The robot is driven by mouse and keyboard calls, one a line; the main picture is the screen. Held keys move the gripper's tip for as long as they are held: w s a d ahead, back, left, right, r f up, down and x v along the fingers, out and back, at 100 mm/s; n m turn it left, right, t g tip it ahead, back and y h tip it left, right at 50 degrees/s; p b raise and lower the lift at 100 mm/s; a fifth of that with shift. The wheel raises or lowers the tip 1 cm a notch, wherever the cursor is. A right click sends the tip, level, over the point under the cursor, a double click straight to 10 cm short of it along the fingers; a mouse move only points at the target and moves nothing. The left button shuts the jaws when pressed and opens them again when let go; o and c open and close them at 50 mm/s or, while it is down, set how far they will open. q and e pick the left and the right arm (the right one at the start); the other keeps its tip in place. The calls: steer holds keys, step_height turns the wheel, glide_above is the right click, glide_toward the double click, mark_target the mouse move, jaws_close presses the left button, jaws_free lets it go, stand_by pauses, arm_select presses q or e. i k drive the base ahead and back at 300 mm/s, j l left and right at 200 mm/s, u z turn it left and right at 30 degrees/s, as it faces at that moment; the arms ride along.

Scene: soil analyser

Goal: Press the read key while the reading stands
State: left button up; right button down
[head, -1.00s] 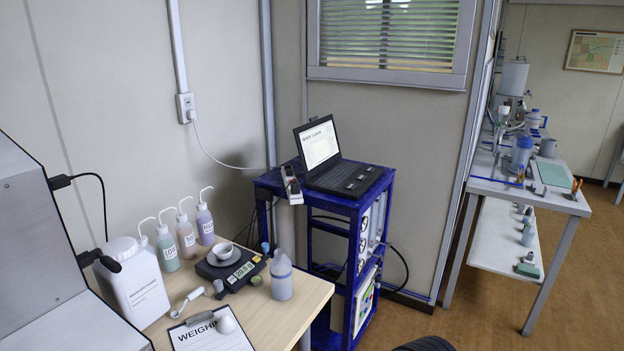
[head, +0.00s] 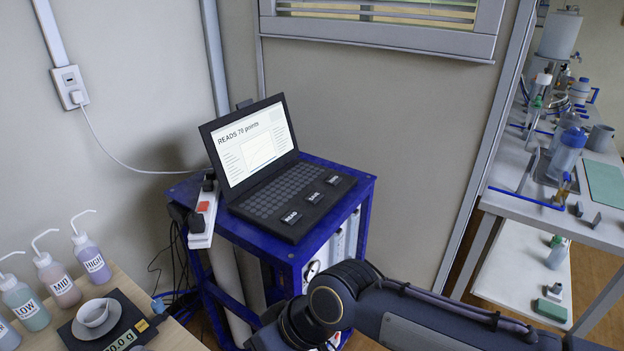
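The open black laptop (head: 262,170) stands on top of the blue rack (head: 300,255). Its lit screen (head: 252,143) shows a heading that looks like "READS 78 points" above a graph. The key labelled READ (head: 291,216) is at the near front corner of the laptop's base. The SAVE key (head: 314,197) and a third labelled key (head: 333,180) lie along the same front edge. Nothing covers or touches the READ key. My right arm comes in from the lower right in front of the rack, with its gripper out of sight. My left gripper is not in view.
A white power strip (head: 204,215) with a red switch stands at the rack's left edge. Labelled wash bottles (head: 92,256) and a scale (head: 112,330) with a white cup (head: 94,313) are at lower left. A bench (head: 555,212) with glassware is at right.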

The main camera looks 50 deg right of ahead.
mark_target(291, 217)
steer(key=l, duration=0.65)
steer(key=i+l, duration=0.15)
steer(key=l, duration=0.55)
